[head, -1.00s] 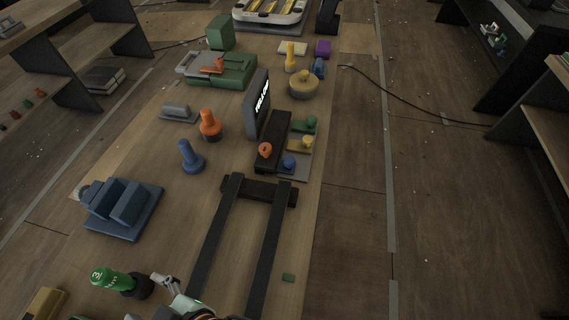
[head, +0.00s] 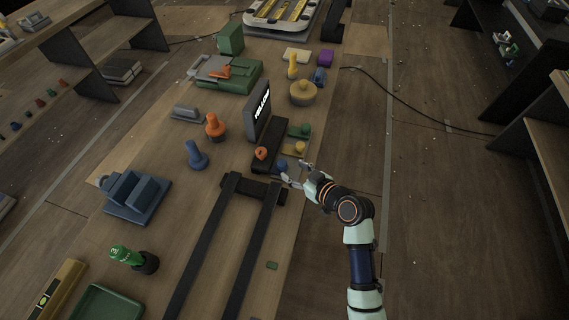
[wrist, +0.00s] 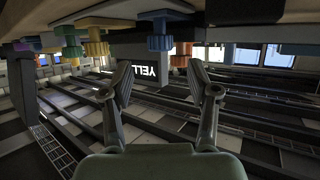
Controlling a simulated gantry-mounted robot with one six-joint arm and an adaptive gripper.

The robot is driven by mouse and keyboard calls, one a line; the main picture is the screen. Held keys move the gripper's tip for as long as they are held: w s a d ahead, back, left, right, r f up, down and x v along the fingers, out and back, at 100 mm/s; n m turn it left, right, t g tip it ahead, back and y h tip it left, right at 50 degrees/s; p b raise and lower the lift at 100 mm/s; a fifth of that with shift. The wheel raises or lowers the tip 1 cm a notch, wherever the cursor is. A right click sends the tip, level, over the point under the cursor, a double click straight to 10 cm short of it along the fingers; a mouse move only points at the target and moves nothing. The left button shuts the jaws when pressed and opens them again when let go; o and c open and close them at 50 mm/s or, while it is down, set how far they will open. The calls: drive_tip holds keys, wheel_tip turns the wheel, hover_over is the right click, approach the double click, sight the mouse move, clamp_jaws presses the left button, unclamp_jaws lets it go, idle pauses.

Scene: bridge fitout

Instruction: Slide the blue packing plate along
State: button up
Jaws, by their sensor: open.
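My gripper (head: 293,175) is open and empty, with its fingertips close to the right side of a small blue knob (head: 281,166). I cannot tell whether they touch. The knob is nearest in a row with a yellow knob (head: 300,147) and a green knob (head: 304,130), beside a black block (head: 268,150). Which blue thing is the packing plate is unclear. A blue base with upright blocks (head: 137,197) stands on the left. In the wrist view my open fingers (wrist: 158,85) have clear space between them, and the scene appears upside down.
A dark sign reading YELLOW (head: 259,112) stands behind the block, with an orange knob (head: 261,153) near it. Two black rails (head: 251,245) run toward the front. An orange peg (head: 215,126) and blue peg (head: 195,155) stand left.

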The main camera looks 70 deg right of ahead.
sight(283, 164)
drive_tip(key=b+x, duration=0.1)
drive_tip(key=x, duration=0.5)
drive_tip(key=shift+w, duration=0.1)
clamp_jaws()
